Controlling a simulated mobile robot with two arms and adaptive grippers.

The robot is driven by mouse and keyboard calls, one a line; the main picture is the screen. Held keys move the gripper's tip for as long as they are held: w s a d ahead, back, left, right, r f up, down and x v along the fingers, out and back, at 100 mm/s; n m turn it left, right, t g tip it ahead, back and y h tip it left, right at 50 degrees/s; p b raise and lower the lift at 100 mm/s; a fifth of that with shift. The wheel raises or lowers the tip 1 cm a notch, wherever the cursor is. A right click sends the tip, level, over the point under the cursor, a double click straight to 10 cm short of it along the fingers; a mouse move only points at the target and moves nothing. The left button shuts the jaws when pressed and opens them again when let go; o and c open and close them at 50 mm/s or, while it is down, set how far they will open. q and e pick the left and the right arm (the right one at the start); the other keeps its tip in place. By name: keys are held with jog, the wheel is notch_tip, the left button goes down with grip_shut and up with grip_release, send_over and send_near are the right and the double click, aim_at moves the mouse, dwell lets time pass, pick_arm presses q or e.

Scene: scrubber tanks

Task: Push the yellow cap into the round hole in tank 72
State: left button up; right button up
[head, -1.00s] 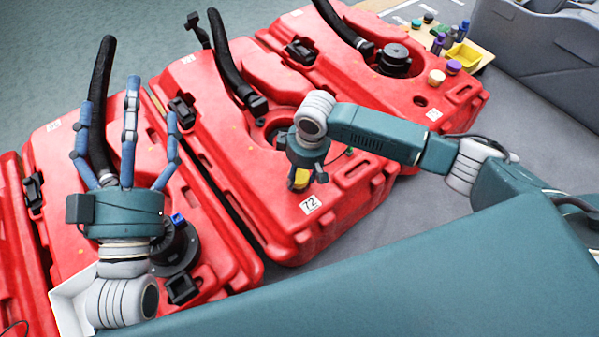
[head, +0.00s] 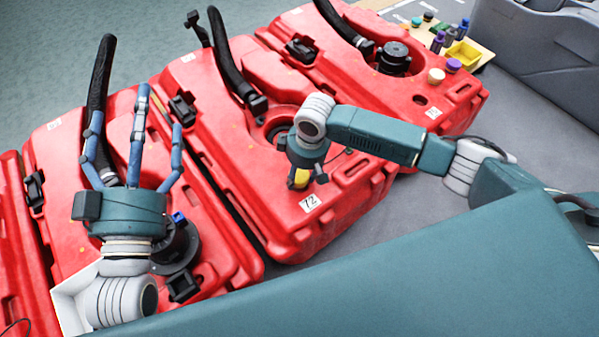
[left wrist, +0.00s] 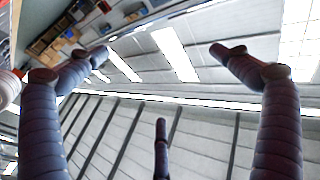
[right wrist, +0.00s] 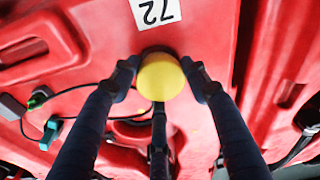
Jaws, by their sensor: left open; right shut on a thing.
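Tank 72 (head: 262,222) is the red tank in the middle of the head view; its white number label (head: 310,202) faces the front edge. My right gripper (head: 298,180) points down over the tank, just behind the label. It is shut on the yellow cap (right wrist: 161,77), which shows between its fingers in the right wrist view and partly in the head view. A dark rim shows at the cap's label side; the round hole itself is hidden, and I cannot tell how deep the cap sits. My left gripper (head: 133,125) is open and empty, fingers pointing up, at the left.
Other red tanks stand on both sides, one with a cream cap (head: 436,76) and a purple cap (head: 454,66). A wooden board with a yellow tray (head: 463,54) and several small caps lies at the back right. A black cable (right wrist: 85,88) lies near my right fingers.

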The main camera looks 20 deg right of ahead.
dwell(0.5)
jog(key=shift+f, duration=0.15)
jog(key=shift+f+p, duration=0.2)
jog(key=shift+p, duration=0.15)
pick_arm(q)
jog(key=f, duration=0.1)
jog(key=f+g, duration=0.1)
jog(key=f, duration=0.1)
jog(key=shift+w+a+f+g, duration=0.15)
jog(key=shift+w+g, duration=0.1)
jog(key=shift+g, duration=0.15)
dwell(0.5)
jog(key=shift+s+a+f+g+y+p, duration=0.1)
jog(key=shift+f+g+y+p, duration=0.2)
jog(key=shift+f, duration=0.4)
jog(key=shift+w+a+f+g+y+b, duration=0.1)
jog(key=shift+f+g, duration=0.25)
jog(key=shift+f, duration=0.4)
jog(key=shift+s+a+f+g+y+p, duration=0.1)
jog(key=shift+f+g+y+p, duration=0.2)
jog(key=shift+f, duration=0.4)
pick_arm(e)
jog(key=shift+f, duration=0.25)
pick_arm(q)
jog(key=shift+f, duration=0.1)
jog(key=shift+s+r, duration=0.1)
jog(key=shift+r, duration=0.2)
pick_arm(e)
jog(key=shift+s+f, duration=0.1)
jog(key=shift+f, duration=0.15)
